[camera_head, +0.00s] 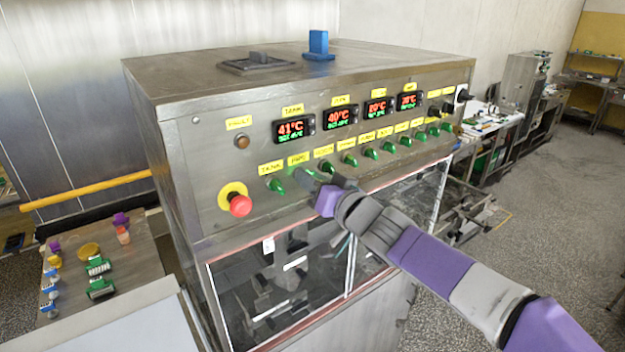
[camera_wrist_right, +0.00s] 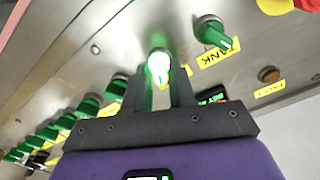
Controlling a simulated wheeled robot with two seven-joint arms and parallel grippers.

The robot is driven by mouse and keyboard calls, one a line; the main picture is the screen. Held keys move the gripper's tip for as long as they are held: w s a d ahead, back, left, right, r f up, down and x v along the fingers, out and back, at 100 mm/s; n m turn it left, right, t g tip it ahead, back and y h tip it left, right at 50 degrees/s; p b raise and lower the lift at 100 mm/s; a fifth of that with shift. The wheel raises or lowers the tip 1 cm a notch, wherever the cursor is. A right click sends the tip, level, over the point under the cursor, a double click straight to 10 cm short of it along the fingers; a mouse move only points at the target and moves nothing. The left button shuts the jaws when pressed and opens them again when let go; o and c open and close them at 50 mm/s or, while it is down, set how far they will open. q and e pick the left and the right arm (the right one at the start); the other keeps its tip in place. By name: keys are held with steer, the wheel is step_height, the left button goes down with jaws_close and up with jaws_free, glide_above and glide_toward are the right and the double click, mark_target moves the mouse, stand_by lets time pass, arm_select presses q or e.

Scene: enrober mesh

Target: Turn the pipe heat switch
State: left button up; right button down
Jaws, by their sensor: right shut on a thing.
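The pipe heat switch is a lit green knob (camera_wrist_right: 158,64) on the steel control panel, right beside the TANK switch. In the head view, the second label (camera_head: 299,159) in the row sits just above it, and my gripper mostly covers the knob. My right gripper (camera_head: 304,177) reaches the panel from the lower right. In the right wrist view its two dark fingers (camera_wrist_right: 159,75) are shut on the glowing knob, one on each side. The knob's exact angle is hard to tell. My left gripper is not in view.
The TANK switch (camera_head: 276,185) is close on the left, with a red emergency stop (camera_head: 240,205) beyond it. More green switches (camera_head: 371,153) run to the right. Temperature displays (camera_head: 340,116) sit above. A glass-fronted opening (camera_head: 290,290) lies below the panel.

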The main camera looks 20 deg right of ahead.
steer(key=n, duration=0.5)
steer(key=n+b, duration=0.1)
steer(key=n, duration=0.4)
steer(key=shift+s+a, duration=0.1)
steer(key=shift+a, duration=0.1)
steer(key=shift+n, duration=0.4)
steer(key=c, duration=1.2)
jaws_free()
steer(key=shift+o, duration=0.2)
